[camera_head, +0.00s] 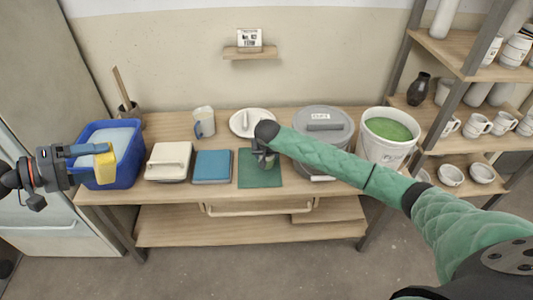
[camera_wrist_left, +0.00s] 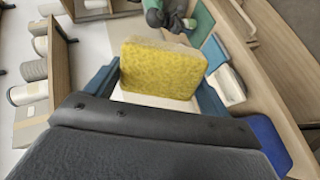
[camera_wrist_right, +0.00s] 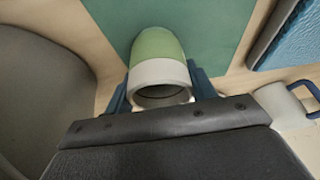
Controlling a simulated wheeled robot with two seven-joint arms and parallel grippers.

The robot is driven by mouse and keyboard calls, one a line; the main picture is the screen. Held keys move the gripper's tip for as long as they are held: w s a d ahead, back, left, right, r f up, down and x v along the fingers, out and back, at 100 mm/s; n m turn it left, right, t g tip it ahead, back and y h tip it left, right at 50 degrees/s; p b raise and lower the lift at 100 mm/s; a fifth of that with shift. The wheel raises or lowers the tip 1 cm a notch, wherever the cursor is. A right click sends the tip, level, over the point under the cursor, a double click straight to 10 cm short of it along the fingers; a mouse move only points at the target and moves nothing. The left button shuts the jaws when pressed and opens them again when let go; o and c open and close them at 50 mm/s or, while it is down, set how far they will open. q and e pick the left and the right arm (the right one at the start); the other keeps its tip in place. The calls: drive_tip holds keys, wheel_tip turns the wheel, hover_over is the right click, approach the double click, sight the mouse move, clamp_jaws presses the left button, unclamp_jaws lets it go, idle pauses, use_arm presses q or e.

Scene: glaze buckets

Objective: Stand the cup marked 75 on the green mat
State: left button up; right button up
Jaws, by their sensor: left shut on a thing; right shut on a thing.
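The green mat (camera_head: 260,180) lies flat near the front of the table, and it also shows in the right wrist view (camera_wrist_right: 225,25). My right gripper (camera_wrist_right: 160,85) is shut on a cup (camera_wrist_right: 158,68) with a green lower part and a pale rim band. The cup is over the mat with its opening toward my wrist. I cannot tell whether its base touches the mat, and no number shows on it. In the head view my right arm and gripper (camera_head: 263,155) partly hide the cup. My left gripper (camera_head: 95,150) is shut on a yellow sponge (camera_wrist_left: 160,70) at the blue bucket.
The blue bucket (camera_head: 88,180), a pale lidded box (camera_head: 168,160) and a blue square (camera_head: 212,166) stand left of the mat. A mug (camera_head: 201,128) and a white plate-like lid (camera_head: 241,120) are behind. A grey lidded bucket (camera_head: 322,117) and a green-filled bucket (camera_head: 385,150) stand right.

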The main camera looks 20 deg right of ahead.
use_arm(q)
drive_tip(key=shift+f, duration=0.25)
use_arm(e)
drive_tip(key=shift+f, duration=0.15)
drive_tip(key=o, duration=1.1)
use_arm(q)
drive_tip(key=shift+r, duration=0.1)
